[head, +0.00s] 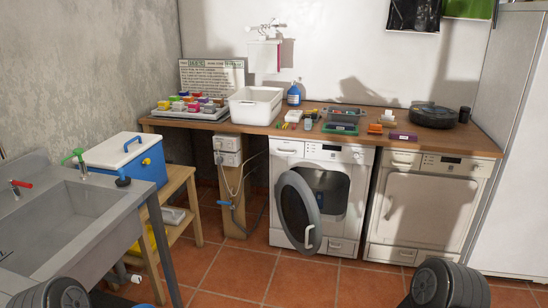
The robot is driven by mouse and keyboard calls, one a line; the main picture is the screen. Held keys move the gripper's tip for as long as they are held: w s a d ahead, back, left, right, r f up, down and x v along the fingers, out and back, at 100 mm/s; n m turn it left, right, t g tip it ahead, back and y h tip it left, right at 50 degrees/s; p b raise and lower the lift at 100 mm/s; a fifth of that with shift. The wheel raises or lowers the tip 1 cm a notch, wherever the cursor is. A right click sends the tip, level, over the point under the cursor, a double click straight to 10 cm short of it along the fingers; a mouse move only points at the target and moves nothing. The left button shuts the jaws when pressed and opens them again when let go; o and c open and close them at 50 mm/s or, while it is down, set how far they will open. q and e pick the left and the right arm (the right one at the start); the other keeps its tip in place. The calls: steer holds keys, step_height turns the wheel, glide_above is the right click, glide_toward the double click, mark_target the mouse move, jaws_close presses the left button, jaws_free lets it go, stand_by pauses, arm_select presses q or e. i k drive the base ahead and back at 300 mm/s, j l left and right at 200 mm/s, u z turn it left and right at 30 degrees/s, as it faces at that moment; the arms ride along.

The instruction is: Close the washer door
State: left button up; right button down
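The white front-loading washer (357,153) stands under the wooden counter, in the middle of the head view. Its round door (296,205), with dark glass and a grey rim, stands open, swung out to the left and toward me. A white handle (312,240) shows at the door's lower right edge. The drum opening (331,184) is visible to the right of the door, with something bluish inside that I cannot make out. Only dark, ridged parts of my arms show at the bottom left and bottom right, away from the washer. Neither gripper is in view.
A second white machine (428,207) stands right of the washer, its front closed. A sink (75,225) and a wooden stand with a blue cooler (128,160) are at left. The tiled floor (240,268) before the washer is clear. The counter (210,126) holds bins and small items.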

mark_target(299, 211)
steer(key=i+u, duration=0.2)
steer(key=i, duration=0.35)
steer(key=i+l+u, duration=0.2)
steer(key=i, duration=0.3)
steer(key=i+l+u, duration=0.25)
steer(key=i, duration=0.25)
